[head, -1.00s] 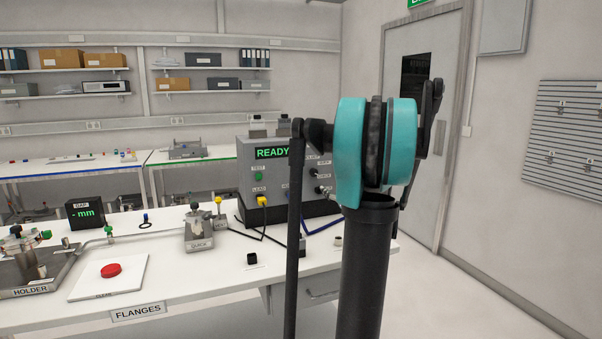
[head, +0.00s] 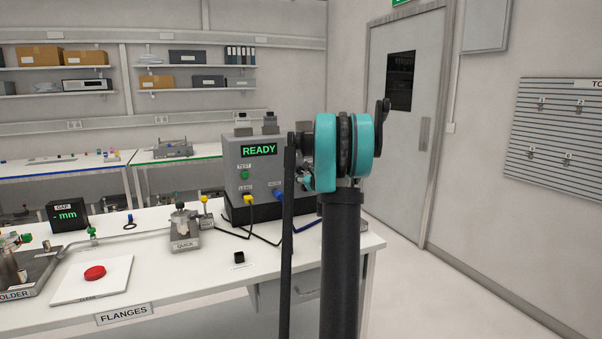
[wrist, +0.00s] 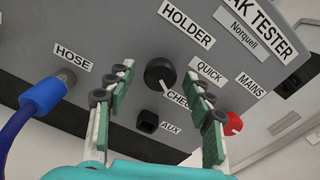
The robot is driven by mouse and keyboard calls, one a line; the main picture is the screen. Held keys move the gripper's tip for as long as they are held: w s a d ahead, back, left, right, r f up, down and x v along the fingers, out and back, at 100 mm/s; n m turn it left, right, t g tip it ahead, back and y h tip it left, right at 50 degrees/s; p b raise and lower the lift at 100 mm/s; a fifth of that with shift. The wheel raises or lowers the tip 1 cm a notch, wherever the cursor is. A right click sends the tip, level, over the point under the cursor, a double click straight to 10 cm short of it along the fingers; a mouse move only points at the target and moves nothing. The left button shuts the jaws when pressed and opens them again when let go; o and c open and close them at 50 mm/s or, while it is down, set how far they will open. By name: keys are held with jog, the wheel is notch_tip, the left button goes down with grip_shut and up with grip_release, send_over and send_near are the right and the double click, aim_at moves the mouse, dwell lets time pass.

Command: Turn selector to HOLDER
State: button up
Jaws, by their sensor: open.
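The selector is a round black knob (wrist: 160,73) on the grey leak tester's sloped face in the wrist view. Its pale pointer mark faces down-right, towards the CHECK label (wrist: 178,98). The HOLDER label (wrist: 187,24) is above it and the QUICK label (wrist: 209,72) to its right. My gripper (wrist: 157,76) is open, with one green-padded finger on each side of the knob in this view. Gaps show between fingers and knob; I cannot tell the depth. In the head view the tester (head: 235,163) reads READY, and my arm hides the knob.
A red MAINS knob (wrist: 233,123) is just right of the right finger. A blue hose plug (wrist: 42,95) is at left, and a black AUX socket (wrist: 147,121) is below the selector. The bench (head: 200,275) holds a red button (head: 95,273) and the QUICK fixture (head: 184,228).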

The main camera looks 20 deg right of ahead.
jog(key=shift+w, duration=0.55)
jog(key=c, duration=1.2)
